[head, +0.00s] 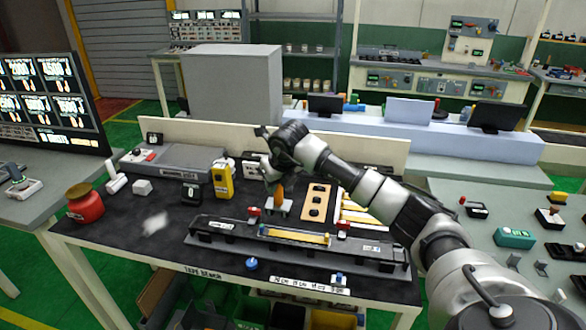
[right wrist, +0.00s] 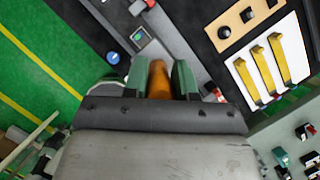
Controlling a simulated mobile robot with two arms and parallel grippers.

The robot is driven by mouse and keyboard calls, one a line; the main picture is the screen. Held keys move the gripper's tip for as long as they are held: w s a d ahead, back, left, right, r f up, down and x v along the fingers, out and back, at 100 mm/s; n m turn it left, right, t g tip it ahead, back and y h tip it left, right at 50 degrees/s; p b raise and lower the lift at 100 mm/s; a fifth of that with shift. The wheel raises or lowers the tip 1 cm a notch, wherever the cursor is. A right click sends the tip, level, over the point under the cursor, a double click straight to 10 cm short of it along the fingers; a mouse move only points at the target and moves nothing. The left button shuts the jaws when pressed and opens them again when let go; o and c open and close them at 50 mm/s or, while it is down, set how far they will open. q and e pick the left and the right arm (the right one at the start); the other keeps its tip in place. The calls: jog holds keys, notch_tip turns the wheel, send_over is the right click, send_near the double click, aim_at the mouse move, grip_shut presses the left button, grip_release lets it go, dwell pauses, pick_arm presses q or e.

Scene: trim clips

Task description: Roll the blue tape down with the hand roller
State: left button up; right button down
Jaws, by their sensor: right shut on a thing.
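My right gripper (head: 275,180) is shut on an orange handle (head: 279,194), which looks like the hand roller's. In the right wrist view the handle (right wrist: 160,80) stands between the green fingers; the roller's working end is hidden. Below it in the head view is a small pale plate (head: 279,208); I cannot tell whether they touch. In front is a long dark fixture (head: 220,238) with a yellow strip (head: 295,236) along its middle and red clamps on both sides. I cannot make out the blue tape for sure. My left gripper is not in view.
A blue knob (head: 252,263) is at the bench's front edge. The front left bench has free room.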

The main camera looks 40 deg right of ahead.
aim_at(277, 205)
jog(key=shift+s+a+r, duration=0.1)
jog(key=shift+s+a, duration=0.05)
jog(key=shift+a, duration=0.15)
jog(key=shift+f, duration=0.25)
jog(key=shift+w+f, duration=0.15)
jog(key=shift+w, duration=0.15)
jog(key=shift+s+f, duration=0.1)
jog(key=shift+s, duration=0.05)
jog(key=shift+f+b, duration=0.6)
jog(key=shift+b, duration=0.1)
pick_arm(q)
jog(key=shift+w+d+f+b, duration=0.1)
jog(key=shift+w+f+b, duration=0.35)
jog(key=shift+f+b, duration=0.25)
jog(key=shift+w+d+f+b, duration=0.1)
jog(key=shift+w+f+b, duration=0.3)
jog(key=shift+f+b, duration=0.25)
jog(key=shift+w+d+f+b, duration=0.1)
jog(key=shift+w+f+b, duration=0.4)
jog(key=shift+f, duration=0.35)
pick_arm(e)
jog(key=shift+f, duration=2.6)
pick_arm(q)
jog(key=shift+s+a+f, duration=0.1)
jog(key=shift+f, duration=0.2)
pick_arm(e)
jog(key=shift+s+f, duration=0.15)
jog(key=shift+f, duration=0.2)
